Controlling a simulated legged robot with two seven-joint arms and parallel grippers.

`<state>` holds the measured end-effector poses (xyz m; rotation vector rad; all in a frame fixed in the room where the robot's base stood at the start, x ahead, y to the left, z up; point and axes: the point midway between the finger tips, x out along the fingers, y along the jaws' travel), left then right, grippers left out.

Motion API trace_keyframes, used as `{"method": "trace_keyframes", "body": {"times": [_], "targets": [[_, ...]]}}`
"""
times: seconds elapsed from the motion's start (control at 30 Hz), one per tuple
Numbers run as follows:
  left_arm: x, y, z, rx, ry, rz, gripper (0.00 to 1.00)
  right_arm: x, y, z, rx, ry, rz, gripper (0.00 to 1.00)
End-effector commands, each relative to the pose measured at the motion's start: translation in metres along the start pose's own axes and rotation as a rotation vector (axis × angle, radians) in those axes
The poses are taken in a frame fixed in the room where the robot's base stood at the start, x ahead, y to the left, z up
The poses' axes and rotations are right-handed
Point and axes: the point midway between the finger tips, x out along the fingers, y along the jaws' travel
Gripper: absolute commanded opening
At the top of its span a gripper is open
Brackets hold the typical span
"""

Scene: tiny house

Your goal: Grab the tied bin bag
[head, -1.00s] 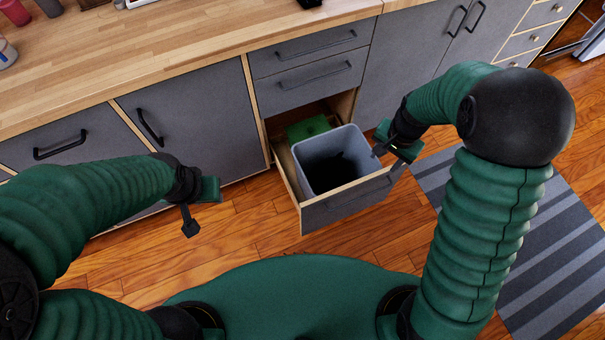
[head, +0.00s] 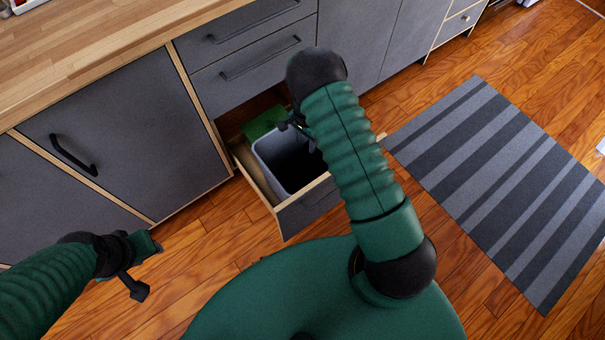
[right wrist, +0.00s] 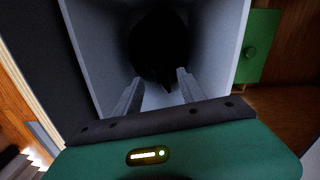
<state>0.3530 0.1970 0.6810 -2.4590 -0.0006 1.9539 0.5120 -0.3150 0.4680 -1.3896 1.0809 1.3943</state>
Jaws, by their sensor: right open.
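The black bin bag (right wrist: 160,45) lies deep inside the grey bin (right wrist: 95,45) in the right wrist view. Its tied top seems to point toward my fingers. In the head view the bin (head: 270,158) stands in the pulled-out drawer, and its inside is dark, so the bag is hard to make out. My right gripper (right wrist: 155,90) is open, its two fingers apart and pointing down into the bin, with the bag beyond the tips. In the head view my right arm hides most of it. My left gripper (head: 143,268) hangs over the floor at the left, away from the bin.
The open drawer (head: 308,208) juts from the grey cabinets below the wooden counter (head: 100,60). A green object (head: 264,122) sits behind the bin in the drawer space. A striped rug (head: 500,180) lies on the wooden floor at the right.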

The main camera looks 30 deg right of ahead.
Motion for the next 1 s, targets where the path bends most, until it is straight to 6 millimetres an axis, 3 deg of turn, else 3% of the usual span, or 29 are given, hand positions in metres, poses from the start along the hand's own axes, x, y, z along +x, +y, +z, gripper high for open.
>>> {"method": "trace_keyframes", "body": {"times": [0.33, 0.57, 0.93, 1.0], "targets": [[0.026, 0.000, 0.006, 0.000, 0.000, 0.000, 0.36, 0.053, 0.000, 0.006, -0.001, 0.000, 0.001, 0.47], [0.025, 0.000, 0.006, 0.000, 0.000, 0.000, 0.36, 0.053, 0.000, 0.006, -0.002, 0.000, -0.001, 0.47], [0.025, 0.000, 0.006, 0.000, 0.000, 0.000, 0.36, 0.053, 0.000, 0.006, -0.002, 0.000, -0.001, 0.00], [0.025, 0.000, 0.006, 0.000, 0.000, 0.000, 0.36, 0.053, 0.000, 0.006, -0.002, 0.000, -0.001, 0.00]]}}
